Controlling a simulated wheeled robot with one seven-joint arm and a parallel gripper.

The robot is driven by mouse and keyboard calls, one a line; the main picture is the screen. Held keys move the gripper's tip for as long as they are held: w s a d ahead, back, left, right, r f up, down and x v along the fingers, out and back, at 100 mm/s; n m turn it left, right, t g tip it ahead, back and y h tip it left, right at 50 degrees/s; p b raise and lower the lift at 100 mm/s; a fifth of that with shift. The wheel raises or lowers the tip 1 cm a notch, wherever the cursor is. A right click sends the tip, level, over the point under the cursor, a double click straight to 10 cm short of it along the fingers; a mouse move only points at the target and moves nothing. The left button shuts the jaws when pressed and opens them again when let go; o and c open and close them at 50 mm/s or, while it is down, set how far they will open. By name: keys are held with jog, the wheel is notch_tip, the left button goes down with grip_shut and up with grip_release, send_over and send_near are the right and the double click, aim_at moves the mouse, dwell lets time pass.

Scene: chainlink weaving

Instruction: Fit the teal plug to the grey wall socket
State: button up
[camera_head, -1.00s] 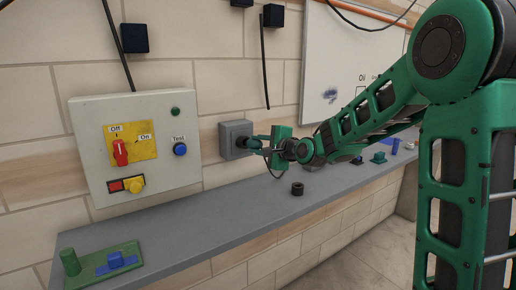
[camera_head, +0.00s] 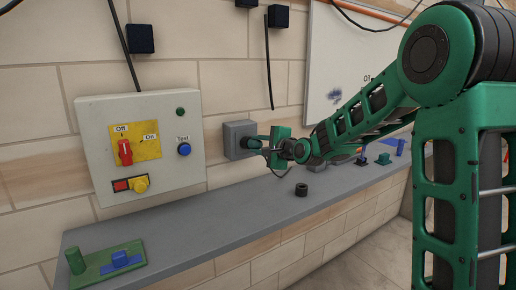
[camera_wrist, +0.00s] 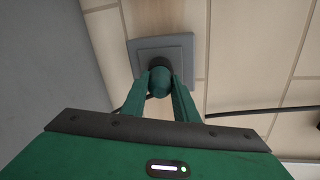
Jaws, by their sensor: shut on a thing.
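The grey wall socket (camera_head: 235,141) is a square box on the tiled wall, right of the control panel. In the wrist view its stepped square face (camera_wrist: 184,46) is ahead of my gripper. My gripper (camera_wrist: 160,88) is shut on the teal plug (camera_wrist: 159,77), with one finger on either side of it. The plug's dark front end meets the middle of the socket face in the wrist view. In the head view, my gripper (camera_head: 258,144) is right up against the socket's right side. How deep the plug sits is hidden.
A control panel (camera_head: 172,118) with a red switch and several buttons hangs left of the socket. The grey shelf (camera_head: 210,222) below carries a black ring (camera_head: 301,189) and a green block (camera_head: 105,264) at the left. A dark cable (camera_head: 267,70) hangs above.

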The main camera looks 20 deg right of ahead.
jog(key=shift+w+a+f, duration=0.1)
jog(key=shift+w+a, duration=0.1)
jog(key=shift+w, duration=0.35)
jog(key=o, duration=1.2)
jog(key=shift+c, duration=0.2)
jog(key=shift+s, duration=0.1)
jog(key=v, duration=1)
jog(key=shift+s, duration=0.25)
jog(key=shift+d, duration=0.15)
